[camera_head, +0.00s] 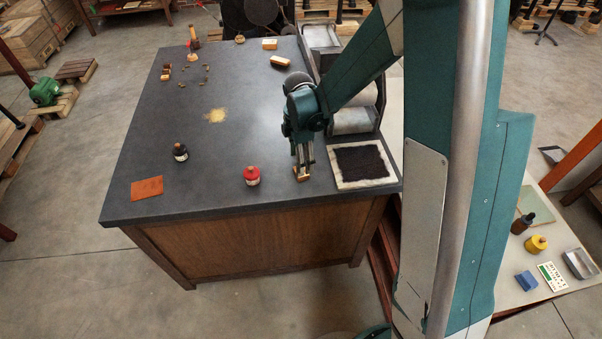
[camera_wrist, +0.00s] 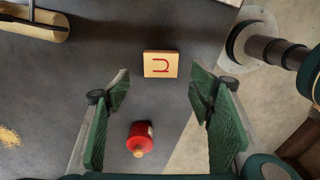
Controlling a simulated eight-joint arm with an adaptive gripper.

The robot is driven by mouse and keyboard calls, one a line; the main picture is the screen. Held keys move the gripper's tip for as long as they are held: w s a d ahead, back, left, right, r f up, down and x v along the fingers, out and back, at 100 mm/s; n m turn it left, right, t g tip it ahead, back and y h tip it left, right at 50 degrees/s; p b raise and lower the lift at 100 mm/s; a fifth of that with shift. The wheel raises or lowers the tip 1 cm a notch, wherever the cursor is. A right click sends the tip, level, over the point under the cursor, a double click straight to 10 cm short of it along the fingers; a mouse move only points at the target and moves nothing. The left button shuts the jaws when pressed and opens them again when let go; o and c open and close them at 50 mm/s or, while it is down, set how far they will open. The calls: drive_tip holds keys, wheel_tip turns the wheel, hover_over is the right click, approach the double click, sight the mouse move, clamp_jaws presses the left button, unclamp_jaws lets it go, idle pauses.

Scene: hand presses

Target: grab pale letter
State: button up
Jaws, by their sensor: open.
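The pale letter, a small pale wood block with a red character on its face, lies on the dark tabletop in the wrist view (camera_wrist: 160,64). In the head view the letter (camera_head: 301,177) shows just under my gripper (camera_head: 304,163), which points down near the table's front edge. In the wrist view my gripper (camera_wrist: 161,96) is open, its green fingers wide apart, with nothing between the tips. The letter is ahead of the fingers, a little above the middle of that picture. I cannot tell the exact height gap.
A red bottle (camera_head: 251,176) stands left of my gripper; in the wrist view it (camera_wrist: 139,139) sits low between the fingers. A dark pad on a pale slab (camera_head: 338,181) lies to the right. A black bottle (camera_head: 180,153) stands left. The table's middle is mostly clear.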

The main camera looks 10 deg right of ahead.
drive_tip(key=shift+f, duration=0.15)
drive_tip(key=shift+s+f, duration=0.1)
drive_tip(key=shift+f, duration=2.35)
drive_tip(key=c, duration=1)
